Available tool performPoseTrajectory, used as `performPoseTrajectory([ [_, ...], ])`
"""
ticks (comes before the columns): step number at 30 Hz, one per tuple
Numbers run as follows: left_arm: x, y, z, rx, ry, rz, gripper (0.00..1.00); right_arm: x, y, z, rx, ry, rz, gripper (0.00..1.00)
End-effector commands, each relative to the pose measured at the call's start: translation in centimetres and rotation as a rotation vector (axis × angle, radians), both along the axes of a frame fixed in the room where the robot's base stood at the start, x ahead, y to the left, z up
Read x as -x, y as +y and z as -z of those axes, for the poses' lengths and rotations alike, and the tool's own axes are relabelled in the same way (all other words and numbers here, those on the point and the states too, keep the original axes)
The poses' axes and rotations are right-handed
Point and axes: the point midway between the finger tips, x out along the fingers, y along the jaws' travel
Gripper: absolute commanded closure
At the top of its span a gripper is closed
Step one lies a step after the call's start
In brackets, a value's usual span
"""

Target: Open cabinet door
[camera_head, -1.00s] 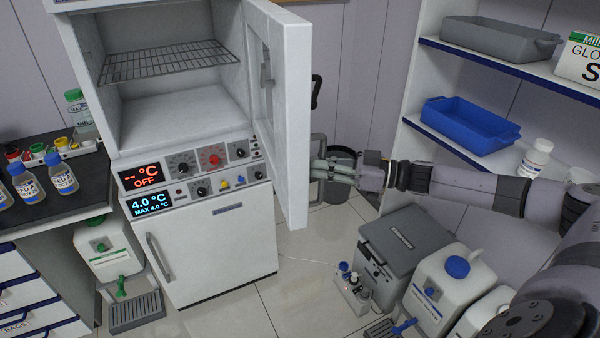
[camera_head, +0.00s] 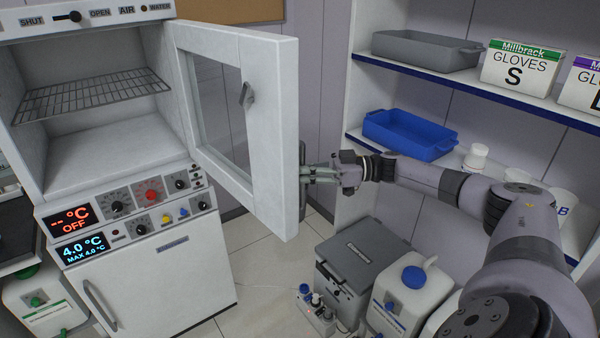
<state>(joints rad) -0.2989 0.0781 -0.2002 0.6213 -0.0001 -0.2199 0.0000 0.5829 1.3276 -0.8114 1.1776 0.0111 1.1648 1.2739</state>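The white cabinet (camera_head: 95,170) stands at the left with its upper chamber open, showing a wire rack (camera_head: 88,95) inside. Its upper door (camera_head: 275,130) is swung out to the right on its right-side hinge and has a glass window and an inner latch. My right gripper (camera_head: 308,175) is at the door's outer edge, its fingers around the vertical grey door handle (camera_head: 302,190), and looks closed on it. The lower door (camera_head: 155,280) of the cabinet is shut, with its own handle (camera_head: 100,305). My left gripper is not in view.
Shelves at the right hold a grey tray (camera_head: 425,50), a blue tray (camera_head: 408,135) and glove boxes (camera_head: 522,68). A grey case (camera_head: 362,258) and a white canister (camera_head: 412,290) stand on the floor below my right arm. Tiled floor shows between cabinet and case.

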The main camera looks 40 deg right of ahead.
Motion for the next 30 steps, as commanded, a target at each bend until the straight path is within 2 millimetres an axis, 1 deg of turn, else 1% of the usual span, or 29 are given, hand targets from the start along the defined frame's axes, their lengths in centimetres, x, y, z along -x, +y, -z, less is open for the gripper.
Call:
performPoseTrajectory([
  [6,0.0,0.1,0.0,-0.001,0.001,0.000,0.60,0.0,0.0,0.1,0.003,0.002,0.000,1.00],
  [7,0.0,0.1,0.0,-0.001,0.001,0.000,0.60,0.0,0.0,0.1,0.003,0.002,0.000,0.87],
  [16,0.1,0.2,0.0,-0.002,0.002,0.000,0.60,0.0,0.0,0.0,0.002,0.000,0.001,0.67],
  [23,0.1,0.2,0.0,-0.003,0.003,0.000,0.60,0.0,0.0,0.0,0.001,0.000,0.001,0.67],
  [26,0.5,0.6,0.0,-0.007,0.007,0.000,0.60,0.1,-0.2,0.0,0.001,0.000,0.001,0.67],
  [30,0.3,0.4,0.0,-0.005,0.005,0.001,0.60,0.9,-1.4,0.1,0.003,0.002,0.004,0.67],
])
